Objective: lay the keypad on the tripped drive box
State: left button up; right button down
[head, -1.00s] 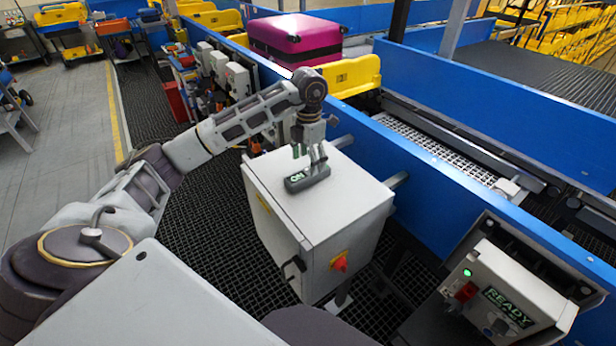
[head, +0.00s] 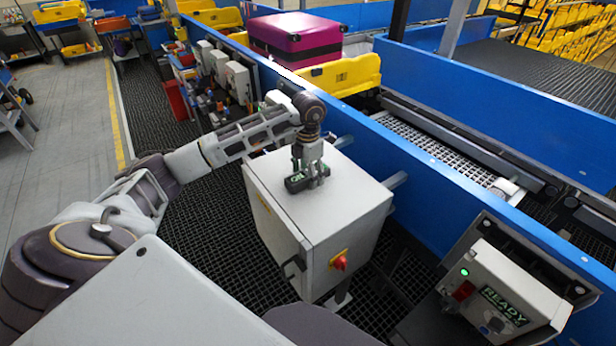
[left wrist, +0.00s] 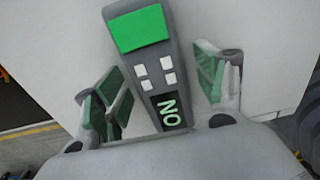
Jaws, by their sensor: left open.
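The keypad (head: 295,186) is a dark grey slab lying flat on top of a large light grey cabinet (head: 345,205). In the left wrist view the keypad (left wrist: 157,72) shows a green screen, several pale buttons and an ON label. My left gripper (head: 308,172) is open and low over the keypad, partly hiding it in the head view. In the left wrist view its green-padded fingers (left wrist: 163,88) stand on either side of the keypad with gaps. A drive box (head: 500,292) at the lower right has a lit green lamp and a READY display. My right gripper is not in view.
The cabinet has a red knob (head: 340,263) on its front. A blue conveyor wall (head: 440,195) runs close behind it. Smaller grey boxes (head: 238,82) hang farther along the wall. A magenta suitcase (head: 297,38) rides on the conveyor. Dark grating covers the floor around the cabinet.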

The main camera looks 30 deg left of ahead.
pick_arm(q)
jog(key=c, duration=1.4)
jog(key=shift+o, duration=0.2)
jog(key=shift+r, duration=0.2)
jog(key=shift+r+b, duration=0.75)
jog(key=shift+r, duration=4.05)
